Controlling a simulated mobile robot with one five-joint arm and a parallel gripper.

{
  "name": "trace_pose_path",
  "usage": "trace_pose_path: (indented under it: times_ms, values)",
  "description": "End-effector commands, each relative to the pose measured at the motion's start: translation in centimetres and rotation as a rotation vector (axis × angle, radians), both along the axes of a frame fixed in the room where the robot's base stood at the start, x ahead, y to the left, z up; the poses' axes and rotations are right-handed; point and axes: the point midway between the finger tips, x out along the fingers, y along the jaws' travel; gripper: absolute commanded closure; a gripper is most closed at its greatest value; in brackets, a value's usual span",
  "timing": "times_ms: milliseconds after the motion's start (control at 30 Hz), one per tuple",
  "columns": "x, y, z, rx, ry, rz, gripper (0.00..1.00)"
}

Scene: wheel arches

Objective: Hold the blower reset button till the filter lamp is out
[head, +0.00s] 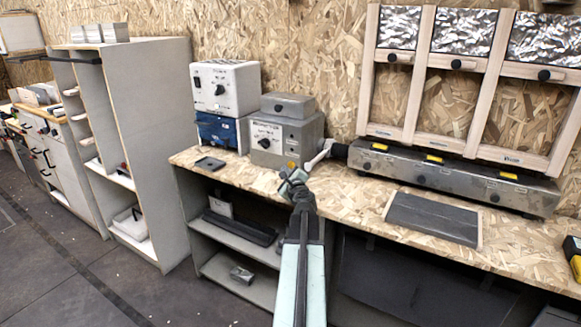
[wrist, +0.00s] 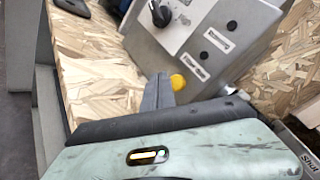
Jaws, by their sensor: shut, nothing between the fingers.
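The blower unit (head: 285,135) is a grey metal box with a dark knob, standing on the bench against the wall. It fills the top of the wrist view (wrist: 165,45). A round yellow button (wrist: 178,82) sits low on its front face, and it shows small in the head view (head: 291,165). My gripper (wrist: 158,92) is shut and empty, its fingertips right beside the button; I cannot tell whether they touch or press it. I cannot make out a lit filter lamp.
A white control box (head: 225,88) on a blue box (head: 220,132) stands left of the blower. A pipe joins the blower to a long metal duct (head: 450,178) under wooden frames. A small black tray (head: 210,164) and a dark mat (head: 432,218) lie on the bench.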

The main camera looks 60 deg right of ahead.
Motion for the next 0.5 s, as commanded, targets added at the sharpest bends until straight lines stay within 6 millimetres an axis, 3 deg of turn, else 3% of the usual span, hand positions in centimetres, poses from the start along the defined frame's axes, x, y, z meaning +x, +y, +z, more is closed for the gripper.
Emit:
trace_pose_path:
  times_ms: [333,500]
  values:
    - [0.0,3.7,0.0,0.0,0.0,0.001,1.0]
    - [0.0,4.3,0.0,0.0,0.0,0.0,1.0]
